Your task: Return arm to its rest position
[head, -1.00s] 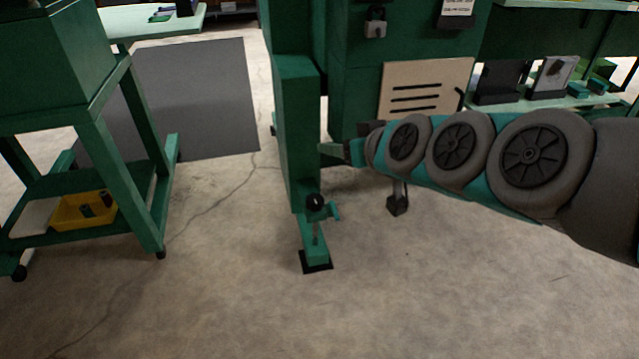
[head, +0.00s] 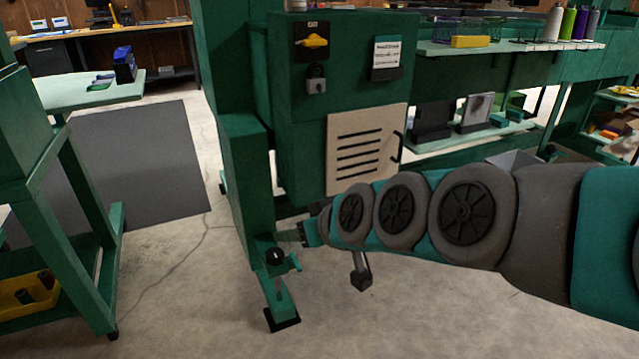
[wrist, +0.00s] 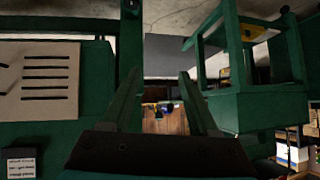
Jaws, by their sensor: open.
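My arm reaches in from the right in the head view, its grey and teal links ending low in front of the green machine (head: 340,110). My gripper (head: 303,233) is small at the arm's far end, close to the machine's green post and foot, and I cannot tell there whether it touches. In the wrist view my gripper (wrist: 160,73) shows two green fingers spread apart with nothing between them. The wrist picture looks upside down, with the beige slotted panel (wrist: 45,80) left of the fingers.
A green cart (head: 85,220) with a yellow bin (head: 28,295) stands at left. A dark mat (head: 140,160) lies behind it. A padlock (head: 316,80) hangs on the machine. Shelves with bottles (head: 568,23) run along the right. The concrete floor in front is clear.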

